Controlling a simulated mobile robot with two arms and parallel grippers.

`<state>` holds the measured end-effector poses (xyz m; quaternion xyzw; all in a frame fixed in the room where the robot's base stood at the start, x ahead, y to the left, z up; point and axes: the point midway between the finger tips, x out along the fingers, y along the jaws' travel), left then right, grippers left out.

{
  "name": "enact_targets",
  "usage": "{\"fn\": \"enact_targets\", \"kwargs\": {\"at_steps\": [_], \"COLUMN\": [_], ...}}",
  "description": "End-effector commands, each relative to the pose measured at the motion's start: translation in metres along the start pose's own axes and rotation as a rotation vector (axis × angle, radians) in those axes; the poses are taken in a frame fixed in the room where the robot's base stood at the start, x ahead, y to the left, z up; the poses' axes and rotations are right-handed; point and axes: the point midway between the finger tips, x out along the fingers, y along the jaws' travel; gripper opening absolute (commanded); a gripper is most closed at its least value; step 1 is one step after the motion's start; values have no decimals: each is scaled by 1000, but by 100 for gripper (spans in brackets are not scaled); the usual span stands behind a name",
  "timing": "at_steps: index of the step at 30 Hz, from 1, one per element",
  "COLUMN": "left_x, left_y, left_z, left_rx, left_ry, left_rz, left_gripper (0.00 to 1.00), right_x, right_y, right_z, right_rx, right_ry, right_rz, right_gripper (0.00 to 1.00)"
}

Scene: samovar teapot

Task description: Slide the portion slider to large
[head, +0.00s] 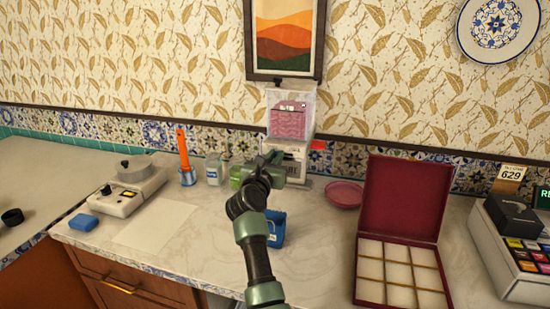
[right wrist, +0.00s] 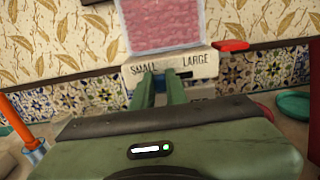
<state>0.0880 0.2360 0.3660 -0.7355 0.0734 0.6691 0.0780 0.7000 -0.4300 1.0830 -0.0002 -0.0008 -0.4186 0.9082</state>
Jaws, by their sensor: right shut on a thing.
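The dispenser (head: 291,112) stands against the back wall, with a clear hopper of pink contents over a white body. In the right wrist view its white front panel (right wrist: 200,66) reads SMALL at left and LARGE at right. My right gripper (head: 272,160) reaches up to that panel. Its green fingers (right wrist: 160,88) sit between the two words, nearer SMALL, closed on the portion slider, which they mostly hide. A dark slot shows just right of the fingers, toward LARGE. My left gripper is not in view.
A red lever (right wrist: 230,46) sticks out at the dispenser's right. A green container (head: 240,176) and a blue container (head: 276,228) stand close to my right arm. A pink plate (head: 344,194) and an open red box (head: 403,200) lie to the right.

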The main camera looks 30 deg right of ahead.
Motion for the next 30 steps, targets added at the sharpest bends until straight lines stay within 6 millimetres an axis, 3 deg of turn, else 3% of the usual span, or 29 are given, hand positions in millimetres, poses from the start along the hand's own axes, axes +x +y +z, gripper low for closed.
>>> {"fn": "enact_targets", "kwargs": {"at_steps": [20, 30], "left_x": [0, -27], "left_y": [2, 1], "left_z": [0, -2], "left_rx": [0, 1], "left_ry": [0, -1], "left_rz": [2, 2], "left_gripper": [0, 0], "right_x": [0, 0], "right_y": [-1, -35], "right_z": [-2, 0], "right_rx": [-1, -2], "right_ry": [3, 6], "right_rz": [-1, -3], "right_gripper": [0, 0]}}
